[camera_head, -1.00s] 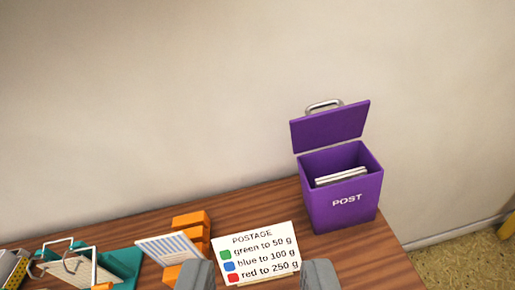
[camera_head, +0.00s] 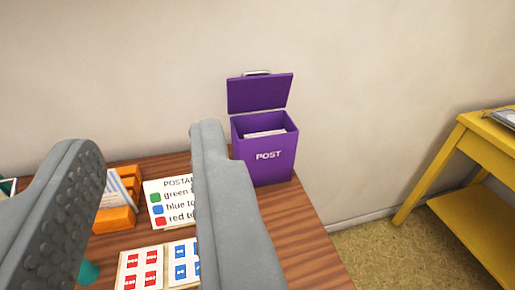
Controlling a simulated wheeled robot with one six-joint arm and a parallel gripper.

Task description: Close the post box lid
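The purple post box (camera_head: 268,158) stands upright at the back right of the wooden desk, with white POST lettering on its front. Its purple lid (camera_head: 260,93) is raised open at the back, with a metal handle (camera_head: 256,73) at its top edge. White envelopes (camera_head: 265,133) show inside the open top. My gripper (camera_head: 145,145) is open and empty in the left half of the view. Its fingers are wide apart, and the right finger is left of the box in the picture, apart from the lid.
A postage sign (camera_head: 165,203) stands left of the box, partly hidden by my right finger. An orange rack (camera_head: 117,218) holds cards further left. Stamp sheets (camera_head: 140,268) lie in front. A yellow table (camera_head: 487,150) stands at the right, with open floor between.

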